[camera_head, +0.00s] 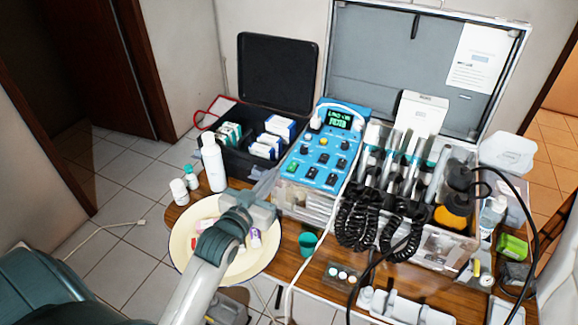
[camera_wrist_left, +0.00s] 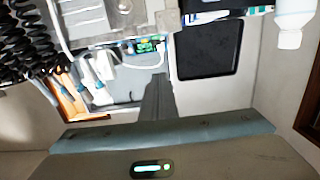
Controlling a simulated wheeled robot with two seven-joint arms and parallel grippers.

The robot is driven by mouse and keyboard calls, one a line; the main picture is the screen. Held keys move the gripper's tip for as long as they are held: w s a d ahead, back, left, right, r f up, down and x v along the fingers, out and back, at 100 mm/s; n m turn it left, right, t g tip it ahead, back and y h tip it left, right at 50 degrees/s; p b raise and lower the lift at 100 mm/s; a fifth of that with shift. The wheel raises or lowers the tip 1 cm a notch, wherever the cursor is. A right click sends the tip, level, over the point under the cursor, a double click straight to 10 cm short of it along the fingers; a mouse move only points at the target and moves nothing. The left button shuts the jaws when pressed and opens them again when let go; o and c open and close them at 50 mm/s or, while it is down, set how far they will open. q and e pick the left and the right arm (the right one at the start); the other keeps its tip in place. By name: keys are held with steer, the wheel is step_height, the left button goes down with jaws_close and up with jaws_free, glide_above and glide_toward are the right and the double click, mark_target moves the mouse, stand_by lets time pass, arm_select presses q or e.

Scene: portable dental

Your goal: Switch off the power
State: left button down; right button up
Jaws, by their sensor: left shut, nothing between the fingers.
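The blue control unit (camera_head: 325,150) stands on the wooden table in the head view. Its small screen (camera_head: 340,119) is lit with green text, and several buttons and knobs cover its face. Its lit screen also shows in the left wrist view (camera_wrist_left: 147,46). I cannot tell which control is the power switch. My left gripper (camera_head: 268,183) is shut and empty, just left of the unit's lower left corner and above the table edge. Its shut fingers show in the left wrist view (camera_wrist_left: 157,88). My right gripper is not in view.
A cream basin (camera_head: 190,262) lies under my left arm. A black case (camera_head: 275,75) with boxes stands behind left, near a white bottle (camera_head: 213,163). Handpieces with coiled black cords (camera_head: 357,220) crowd the right. A white cable runs down beside the unit.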

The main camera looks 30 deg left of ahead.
arm_select(q)
steer(key=p, duration=0.3)
glide_above(289, 173)
steer(key=s, duration=0.1)
steer(key=shift+s+f, duration=0.1)
steer(key=shift+f, duration=0.15)
steer(key=shift+w+f, duration=0.25)
steer(key=shift+f, duration=0.3)
steer(key=shift+w+f, duration=0.2)
steer(key=shift+f, duration=0.35)
steer(key=shift+w+f+p, duration=0.1)
steer(key=shift+f+p, duration=0.2)
steer(key=shift+f, duration=0.75)
